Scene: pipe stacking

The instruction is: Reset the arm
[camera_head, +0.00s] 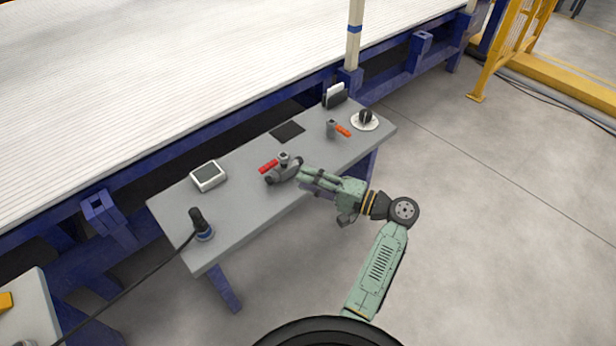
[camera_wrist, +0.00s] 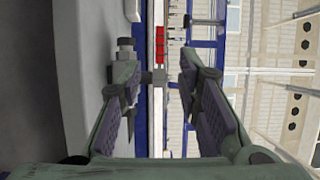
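My gripper (camera_head: 283,173) is low over the grey table (camera_head: 240,213), near its front edge, at the end of my green arm. In the wrist view my gripper (camera_wrist: 156,85) has its two fingers apart, with a clear gap between them. A small grey pipe piece (camera_head: 284,158) stands just beyond the gripper in the head view. A red piece (camera_head: 268,166) lies to its left, and red also shows beyond the gap in the wrist view (camera_wrist: 160,47). A grey fitting (camera_wrist: 157,77) shows between the fingertips in the wrist view; I cannot tell if they touch it.
Another grey pipe piece (camera_head: 331,129) with an orange-red part (camera_head: 343,130) stands right of a black square (camera_head: 287,131). Open floor (camera_head: 490,220) lies to the right.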

